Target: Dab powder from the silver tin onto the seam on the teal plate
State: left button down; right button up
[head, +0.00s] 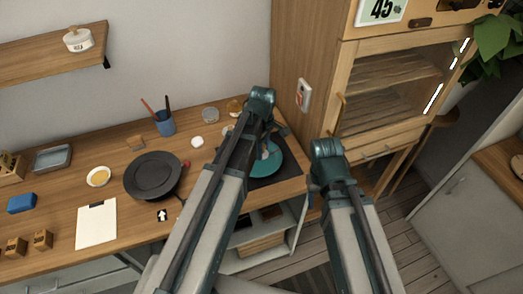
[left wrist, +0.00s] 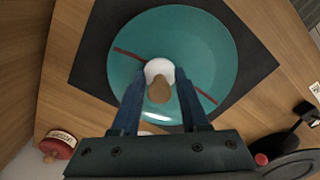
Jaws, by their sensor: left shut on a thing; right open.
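The teal plate (head: 273,165) lies on a dark mat; it fills much of the left wrist view (left wrist: 215,50). A thin dark-red seam (left wrist: 130,55) crosses it diagonally. My left gripper (left wrist: 160,82) is shut on a dabber with a white round head (left wrist: 158,68) and a brown handle (left wrist: 160,91). The white head is over the seam's middle and hides that part; I cannot tell whether it touches the plate. In the head view my left arm hides that gripper. A small grey round container (head: 210,115) at the table's back may be the silver tin. My right gripper's fingers are not visible.
A black pan (head: 153,176) and a small white round item (head: 197,141) are left of my left arm. A blue cup (head: 165,125) with sticks stands at the back. A red labelled jar (left wrist: 58,145) is near the mat. A wooden cabinet (head: 375,85) stands at right.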

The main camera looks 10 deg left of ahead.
pick_arm(q)
jog(key=shift+w+d, duration=0.1)
jog(key=shift+w, duration=0.35)
jog(key=shift+w, duration=0.1)
jog(key=shift+s+d, duration=0.4)
jog(key=shift+s, duration=0.2)
jog(key=shift+w+a, duration=0.35)
jog(key=shift+w, duration=0.2)
jog(key=shift+s, duration=0.1)
